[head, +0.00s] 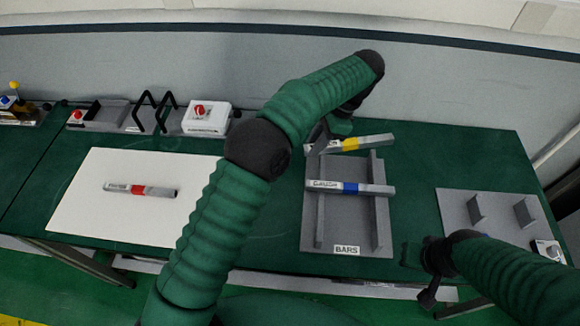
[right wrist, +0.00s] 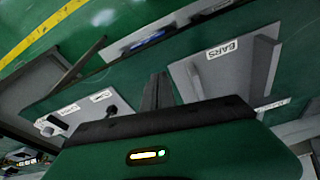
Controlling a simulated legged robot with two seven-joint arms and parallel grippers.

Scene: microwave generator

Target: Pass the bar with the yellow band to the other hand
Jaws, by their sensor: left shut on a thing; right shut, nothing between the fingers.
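The bar with the yellow band (head: 370,142) is grey and lies across the far end of the bar rack, seemingly above it; the exact gap is hard to judge. My left gripper (head: 326,138) is shut on its left part, and the arm partly hides the jaws. My right gripper (head: 412,256) is low, right of the rack's near end, apart from the bar. In the right wrist view, its fingers (right wrist: 157,90) are together with nothing between them.
The grey rack (head: 346,222) labelled BARS also shows in the right wrist view (right wrist: 198,76). It carries a blue-banded bar (head: 377,190). A red-banded bar (head: 160,192) lies on a white board (head: 85,215). A grey plate with two uprights (head: 500,228) stands at right.

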